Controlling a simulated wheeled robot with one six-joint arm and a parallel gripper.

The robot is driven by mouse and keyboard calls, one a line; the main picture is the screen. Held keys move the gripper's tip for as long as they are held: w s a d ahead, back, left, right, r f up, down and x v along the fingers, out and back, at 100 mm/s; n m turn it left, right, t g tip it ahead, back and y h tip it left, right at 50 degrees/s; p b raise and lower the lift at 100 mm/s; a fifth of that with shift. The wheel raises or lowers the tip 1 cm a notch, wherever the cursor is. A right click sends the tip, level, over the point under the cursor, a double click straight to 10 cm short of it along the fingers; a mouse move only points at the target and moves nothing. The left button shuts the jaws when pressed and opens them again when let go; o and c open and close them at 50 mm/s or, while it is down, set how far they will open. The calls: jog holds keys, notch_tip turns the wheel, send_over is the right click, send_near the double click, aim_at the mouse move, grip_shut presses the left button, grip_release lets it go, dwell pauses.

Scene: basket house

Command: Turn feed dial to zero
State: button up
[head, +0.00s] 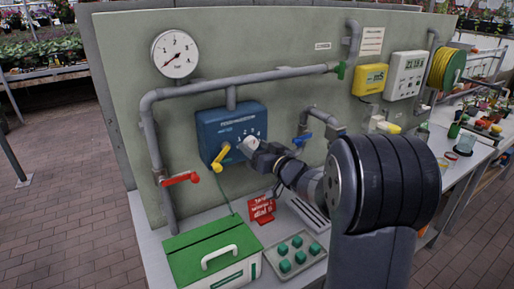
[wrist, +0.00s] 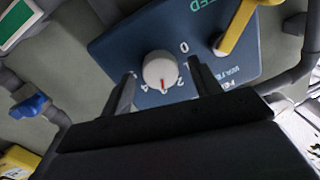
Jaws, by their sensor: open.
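The feed dial (wrist: 160,70) is a round white knob with a red pointer mark, on a blue box (wrist: 115,48). In the wrist view, which looks turned over, the red mark points down toward the numbers near 2 and 4. The 0 is at the knob's upper right, away from the mark. My gripper (wrist: 163,86) is open, one finger on each side of the knob, with visible gaps. In the head view my gripper (head: 256,150) is at the lower right of the blue box (head: 217,130) and covers part of the dial area.
A yellow lever (head: 220,157) hangs at the box's lower left and shows close by in the wrist view (wrist: 238,25). A red valve handle (head: 181,178) and blue valve handle (head: 301,139) flank the box. A green-lidded case (head: 200,245) and red sign (head: 262,208) stand below.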

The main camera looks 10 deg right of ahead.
jog(key=shift+c, duration=0.5)
jog(key=c, duration=0.9)
